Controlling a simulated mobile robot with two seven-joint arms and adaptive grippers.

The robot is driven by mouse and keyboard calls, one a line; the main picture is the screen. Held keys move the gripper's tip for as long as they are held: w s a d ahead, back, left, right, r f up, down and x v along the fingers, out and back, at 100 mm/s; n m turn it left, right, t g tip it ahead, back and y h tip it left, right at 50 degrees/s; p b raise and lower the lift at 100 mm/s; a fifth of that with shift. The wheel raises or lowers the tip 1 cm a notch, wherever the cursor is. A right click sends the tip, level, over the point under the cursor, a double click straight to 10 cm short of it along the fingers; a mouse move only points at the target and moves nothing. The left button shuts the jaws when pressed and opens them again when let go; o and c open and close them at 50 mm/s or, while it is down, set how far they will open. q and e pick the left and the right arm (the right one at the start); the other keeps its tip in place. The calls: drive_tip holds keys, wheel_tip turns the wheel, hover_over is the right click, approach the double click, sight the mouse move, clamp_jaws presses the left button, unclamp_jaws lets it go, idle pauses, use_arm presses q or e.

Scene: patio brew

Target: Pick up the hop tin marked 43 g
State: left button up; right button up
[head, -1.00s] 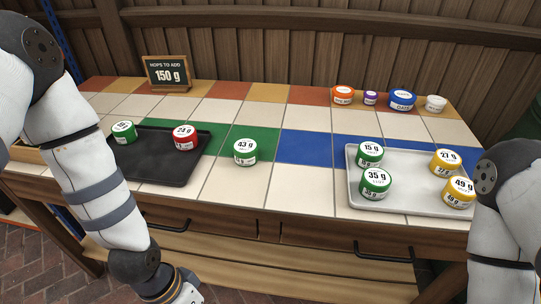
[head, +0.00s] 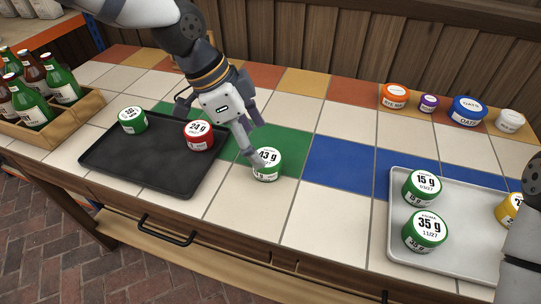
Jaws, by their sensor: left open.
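The hop tin marked 43 g (head: 267,168) is green with a white lid and stands upright on the tiled table, between the dark tray and the pale tray. My left gripper (head: 246,150) reaches down from the upper left and is open. One finger is right at the tin's left side; I cannot tell whether it touches. The other finger is off to the left, above the dark tray's back edge. The right gripper is out of view; only part of my right arm shows at the right edge.
The black tray (head: 150,168) holds a green tin (head: 133,121) and a red 24 g tin (head: 198,137). The pale tray (head: 465,245) holds green 15 g (head: 422,189) and 35 g (head: 426,231) tins and a yellow tin (head: 510,210). A bottle crate (head: 60,124) stands left. Several tubs line the back right.

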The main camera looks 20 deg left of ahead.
sight(265, 157)
use_arm(q)
drive_tip(key=shift+x, duration=1)
drive_tip(key=x, duration=0.3)
drive_tip(key=b+x, duration=0.1)
drive_tip(key=x, duration=0.1)
drive_tip(key=shift+w+a+f, duration=0.15)
drive_tip(key=shift+a+f, duration=0.05)
drive_tip(key=shift+f, duration=0.2)
drive_tip(key=shift+w+r, duration=0.1)
drive_tip(key=c, duration=1.2)
